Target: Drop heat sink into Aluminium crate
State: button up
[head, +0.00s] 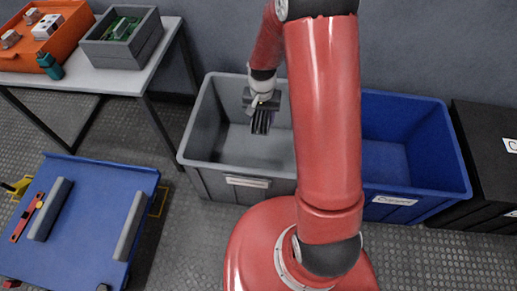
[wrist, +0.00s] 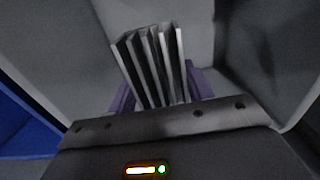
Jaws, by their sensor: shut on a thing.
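My gripper (head: 262,103) is above the opening of the grey crate (head: 205,163), shut on the dark finned heat sink (head: 261,122). The heat sink hangs below the jaws with its fins pointing down into the crate. In the wrist view the heat sink (wrist: 152,65) shows its several parallel fins between purple finger pads, with the grey crate walls around it. The label (head: 248,182) on the front of the grey crate is too small to read. The part of the crate floor that I can see looks bare; my arm hides its right side.
A blue crate (head: 430,150) labelled Copper stands to the right, and a black crate (head: 490,150) beyond it. A table (head: 95,80) at the upper left holds an orange bin (head: 70,25) and a grey bin (head: 150,38). A blue cart (head: 85,225) stands lower left.

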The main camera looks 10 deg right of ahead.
jog(key=o, duration=1.3)
jog(key=shift+r+p, duration=0.55)
jog(key=shift+r, duration=3.4)
